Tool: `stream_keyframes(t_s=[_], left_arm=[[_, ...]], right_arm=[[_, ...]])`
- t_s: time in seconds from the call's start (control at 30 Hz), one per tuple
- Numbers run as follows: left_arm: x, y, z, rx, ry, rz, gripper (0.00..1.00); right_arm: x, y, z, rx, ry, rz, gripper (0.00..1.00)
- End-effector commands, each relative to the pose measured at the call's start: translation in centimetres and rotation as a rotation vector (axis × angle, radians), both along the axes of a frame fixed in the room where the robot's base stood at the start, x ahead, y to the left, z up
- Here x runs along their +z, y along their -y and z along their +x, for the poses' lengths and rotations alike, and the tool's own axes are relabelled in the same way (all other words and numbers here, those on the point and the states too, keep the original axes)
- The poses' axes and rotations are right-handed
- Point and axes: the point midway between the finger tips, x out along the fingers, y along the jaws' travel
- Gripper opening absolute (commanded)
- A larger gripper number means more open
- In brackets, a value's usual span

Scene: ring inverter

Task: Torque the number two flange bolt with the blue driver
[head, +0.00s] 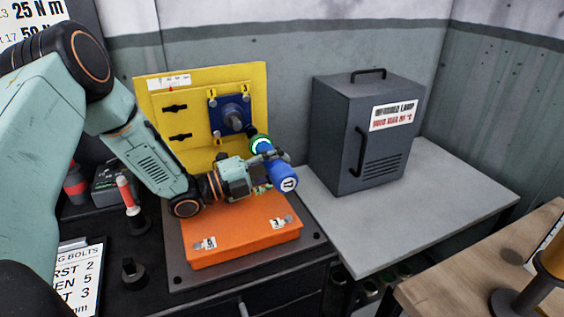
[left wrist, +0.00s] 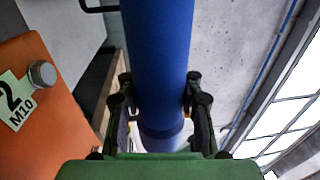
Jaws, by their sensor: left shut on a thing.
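My left gripper (head: 264,174) is shut on the blue driver (head: 281,178), in front of the yellow panel and above the right side of the orange box (head: 240,232). The driver is tilted, with a "17" on its near end and a green-lit ring at its far end. In the left wrist view, the blue driver (left wrist: 157,55) runs between both fingers of the gripper (left wrist: 158,100). There, a bolt head (left wrist: 42,74) sits beside a tag (left wrist: 16,101) reading "2 M10" on the orange box, apart from the driver. My right gripper is not in view.
A yellow panel (head: 178,96) with a blue fitting (head: 230,115) stands behind. A grey lamp cabinet (head: 350,140) stands on the grey bench (head: 440,200). A red-and-white handled tool (head: 126,192) and a bolt-order card (head: 85,275) are at left.

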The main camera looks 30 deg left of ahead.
Motion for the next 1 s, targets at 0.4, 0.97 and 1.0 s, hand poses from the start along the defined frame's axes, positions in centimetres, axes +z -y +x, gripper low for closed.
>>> stream_keyframes(t_s=[0.4, 0.97, 1.0], left_arm=[[0.23, -0.05, 0.06, 0.000, 0.007, -0.001, 0.00], [0.20, -0.44, 0.42, 0.000, 0.007, -0.001, 0.00], [0.20, -0.48, 0.45, 0.000, 0.007, -0.001, 0.00]], right_arm=[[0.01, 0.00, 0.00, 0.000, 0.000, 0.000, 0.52], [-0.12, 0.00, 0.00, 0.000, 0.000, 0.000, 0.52], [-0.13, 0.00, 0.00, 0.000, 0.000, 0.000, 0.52]])
